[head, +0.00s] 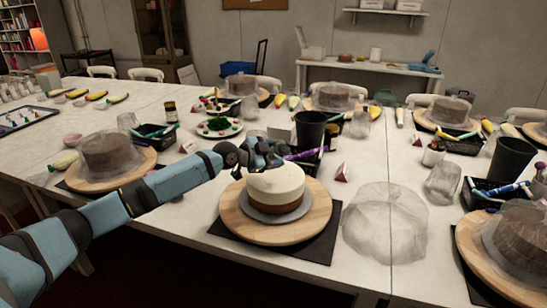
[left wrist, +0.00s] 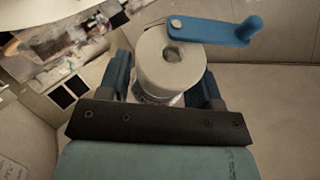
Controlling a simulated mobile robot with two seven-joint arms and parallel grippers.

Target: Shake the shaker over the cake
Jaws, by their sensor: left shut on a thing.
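The cake (head: 275,185), white on top and brown below, stands on a grey board on a round wooden turntable (head: 313,222) near the front of the table. My left gripper (head: 264,155) reaches in from the left just above the cake's back edge. In the left wrist view my left gripper (left wrist: 168,95) is shut on the shaker (left wrist: 170,62), a pale cylinder with a round hole in its top and a blue crank handle (left wrist: 215,32). In the head view the shaker is hard to make out among the dark gripper parts. My right gripper is not in view.
A clear crumpled cover (head: 385,222) lies right of the turntable. Behind the cake stand a black cup (head: 310,130) and a dark tool tray. Covered brown cakes on turntables stand at left (head: 108,155) and right (head: 525,238).

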